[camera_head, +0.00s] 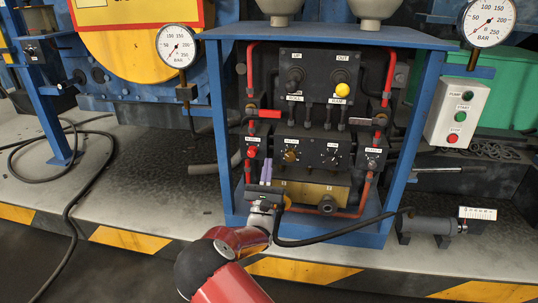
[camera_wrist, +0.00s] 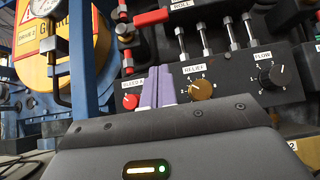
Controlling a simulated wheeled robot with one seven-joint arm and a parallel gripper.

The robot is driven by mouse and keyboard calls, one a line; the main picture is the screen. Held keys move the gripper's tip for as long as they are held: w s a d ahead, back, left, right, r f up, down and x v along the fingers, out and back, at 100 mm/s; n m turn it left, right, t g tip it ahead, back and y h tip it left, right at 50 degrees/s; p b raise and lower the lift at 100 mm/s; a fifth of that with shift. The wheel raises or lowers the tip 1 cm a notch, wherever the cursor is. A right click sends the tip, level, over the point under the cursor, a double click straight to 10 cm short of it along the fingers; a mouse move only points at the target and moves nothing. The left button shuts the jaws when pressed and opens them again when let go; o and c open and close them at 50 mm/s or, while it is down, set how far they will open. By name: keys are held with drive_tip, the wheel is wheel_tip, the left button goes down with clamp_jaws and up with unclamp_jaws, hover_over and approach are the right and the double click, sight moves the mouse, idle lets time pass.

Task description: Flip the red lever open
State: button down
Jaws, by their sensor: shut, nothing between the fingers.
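A red lever (camera_head: 264,114) sticks out level to the right from the left pipe of the blue-framed valve panel. A red lever (camera_wrist: 151,17) also shows near the top of the wrist view, above the fingertips.
The red knob (camera_wrist: 130,101), brown relief knob (camera_wrist: 200,90) and black flow knob (camera_wrist: 270,76) are close to the fingers. Blue frame posts (camera_head: 217,130) flank the panel. A black hose (camera_head: 340,232) loops in front below. A button box (camera_head: 457,112) hangs at right.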

sight(263, 113)
drive_tip(key=x, duration=0.9)
drive_tip(key=shift+s, duration=0.1)
wheel_tip(263, 113, up, 3)
drive_tip(key=shift+s+f, duration=0.15)
drive_tip(key=shift+f, duration=0.05)
drive_tip(key=shift+r, duration=0.6)
